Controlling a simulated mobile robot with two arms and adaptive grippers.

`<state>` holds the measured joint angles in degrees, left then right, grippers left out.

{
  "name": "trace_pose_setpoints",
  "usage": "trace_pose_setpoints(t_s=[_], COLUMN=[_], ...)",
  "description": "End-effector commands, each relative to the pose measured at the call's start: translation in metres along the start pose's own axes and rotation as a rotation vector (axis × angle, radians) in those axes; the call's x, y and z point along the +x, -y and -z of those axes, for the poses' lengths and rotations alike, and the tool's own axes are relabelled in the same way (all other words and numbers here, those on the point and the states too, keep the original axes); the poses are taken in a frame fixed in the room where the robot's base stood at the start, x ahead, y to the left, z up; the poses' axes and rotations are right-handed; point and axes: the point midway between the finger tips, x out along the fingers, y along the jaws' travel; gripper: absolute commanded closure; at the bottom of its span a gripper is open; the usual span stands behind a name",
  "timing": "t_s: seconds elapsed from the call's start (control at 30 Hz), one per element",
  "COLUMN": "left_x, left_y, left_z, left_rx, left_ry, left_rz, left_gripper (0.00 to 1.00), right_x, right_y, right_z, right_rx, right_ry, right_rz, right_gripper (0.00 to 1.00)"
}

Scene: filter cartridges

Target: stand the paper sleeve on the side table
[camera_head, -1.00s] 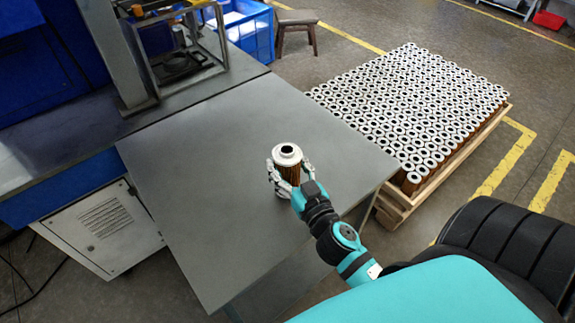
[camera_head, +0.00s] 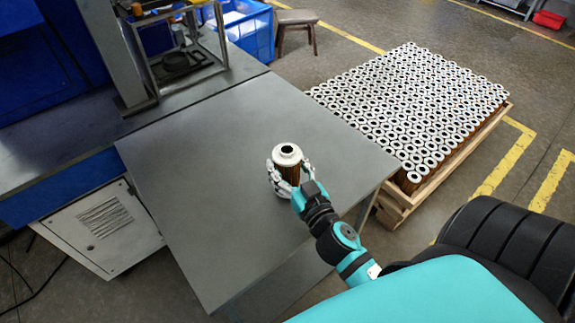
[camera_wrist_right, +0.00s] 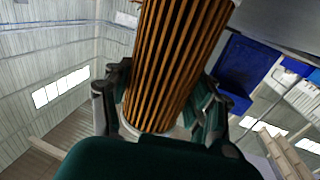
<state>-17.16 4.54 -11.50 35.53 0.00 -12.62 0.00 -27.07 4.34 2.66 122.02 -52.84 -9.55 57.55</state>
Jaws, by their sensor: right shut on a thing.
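The paper sleeve (camera_head: 288,164) is a brown pleated cylinder with a white ring-shaped cap. It is upright over the middle of the grey side table (camera_head: 215,190). My right gripper (camera_head: 289,182) is shut around its lower part. In the right wrist view the orange-brown pleats of the paper sleeve (camera_wrist_right: 175,60) fill the middle, with the fingers of my right gripper (camera_wrist_right: 165,115) on both sides. The sleeve's foot is hidden behind the fingers, so I cannot tell whether it touches the table. My left gripper is not in view.
A wooden pallet (camera_head: 450,169) to the right bears many similar white-capped cartridges. A workbench with a metal frame (camera_head: 185,65) adjoins the table at the back left. A blue crate (camera_head: 245,35) and a stool (camera_head: 297,18) stand behind. The tabletop around the sleeve is clear.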

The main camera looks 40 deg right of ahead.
Motion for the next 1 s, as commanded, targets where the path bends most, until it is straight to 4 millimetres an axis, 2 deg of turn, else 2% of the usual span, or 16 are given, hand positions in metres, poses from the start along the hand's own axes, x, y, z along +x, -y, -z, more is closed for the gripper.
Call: trace_pose_setpoints(t_s=[0.43,0.47,0.63,0.67,1.0], left_x=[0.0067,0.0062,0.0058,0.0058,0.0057], left_y=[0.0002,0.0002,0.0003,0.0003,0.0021], left_z=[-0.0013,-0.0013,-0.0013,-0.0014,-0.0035], left_rx=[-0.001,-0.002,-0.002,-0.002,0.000], left_ry=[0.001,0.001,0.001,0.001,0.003], left_rz=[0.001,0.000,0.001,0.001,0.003], left_gripper=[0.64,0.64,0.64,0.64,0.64], right_x=[0.0001,0.0001,0.0001,0.0001,0.0003], right_y=[-0.0001,-0.0001,0.0000,0.0000,0.0000], right_z=[-0.0073,-0.0066,-0.0065,-0.0065,-0.0019], right_rx=[0.000,0.000,0.000,0.000,0.000], right_ry=[-0.001,-0.001,-0.001,0.000,-0.002], right_rz=[0.000,0.000,0.000,0.000,0.001], right_gripper=[0.80,0.41,0.18,0.16,0.16])
